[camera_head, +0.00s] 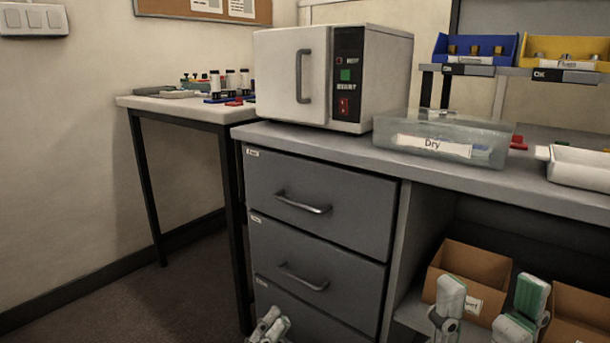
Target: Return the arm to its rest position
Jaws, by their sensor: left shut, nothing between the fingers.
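My left gripper (268,325) shows at the bottom edge, in front of the lowest drawer. Its grey-white fingers are together with nothing between them. The rest of the left arm is below the picture. At the bottom right are white, jointed parts with green faces, in front of the cardboard boxes. They seem to belong to my right arm, but I cannot make out whether its fingers are open or shut.
A grey bench with drawers (318,205) carries a white oven (280,75) and a clear box labelled "Dry" (435,147). A side table (150,104) holds a rack with vials. Cardboard boxes (470,262) sit below the bench. The floor at left is clear.

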